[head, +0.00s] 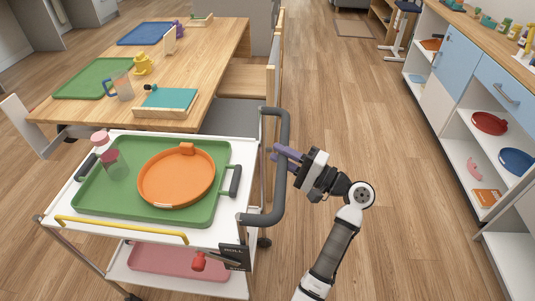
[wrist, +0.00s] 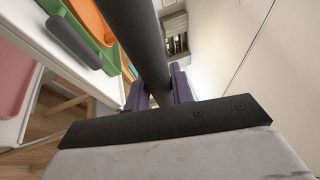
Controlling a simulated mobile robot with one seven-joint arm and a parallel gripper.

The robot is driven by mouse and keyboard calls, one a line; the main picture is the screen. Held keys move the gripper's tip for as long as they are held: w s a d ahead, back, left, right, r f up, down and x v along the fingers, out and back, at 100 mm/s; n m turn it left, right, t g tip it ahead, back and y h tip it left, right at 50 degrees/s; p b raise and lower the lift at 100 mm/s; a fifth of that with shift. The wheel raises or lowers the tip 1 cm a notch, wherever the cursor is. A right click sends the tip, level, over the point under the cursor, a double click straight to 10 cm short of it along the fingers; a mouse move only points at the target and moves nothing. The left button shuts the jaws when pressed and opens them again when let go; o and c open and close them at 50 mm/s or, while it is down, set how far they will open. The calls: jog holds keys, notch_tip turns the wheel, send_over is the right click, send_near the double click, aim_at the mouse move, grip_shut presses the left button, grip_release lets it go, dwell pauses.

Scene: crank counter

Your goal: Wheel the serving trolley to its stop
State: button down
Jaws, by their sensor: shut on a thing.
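The serving trolley (head: 85,207) stands at the left in the head view, with a white top and a lower shelf. Its dark grey push handle (head: 284,190) is a loop on the right end. My gripper (head: 281,154) is shut on the handle's upright bar, reaching it from the right. In the wrist view the handle bar (wrist: 140,40) passes between the two purple fingers (wrist: 156,95). On the trolley top is a green tray (head: 215,150) with an orange round pan (head: 177,178) and a small clear container with a reddish top (head: 110,157). No marked stop can be made out.
A wooden table (head: 200,65) with mats and several items stands just behind the trolley, with a chair (head: 235,115) at its right side. Shelves (head: 470,130) line the right. Wooden floor (head: 345,100) between is clear.

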jog(key=shift+d, duration=0.7)
jog(key=c, duration=1.2)
grip_release()
jog(key=b+v, duration=0.3)
jog(key=v, duration=1)
jog(key=shift+s+d, duration=0.2)
jog(key=shift+d, duration=0.15)
jog(key=shift+f, duration=0.1)
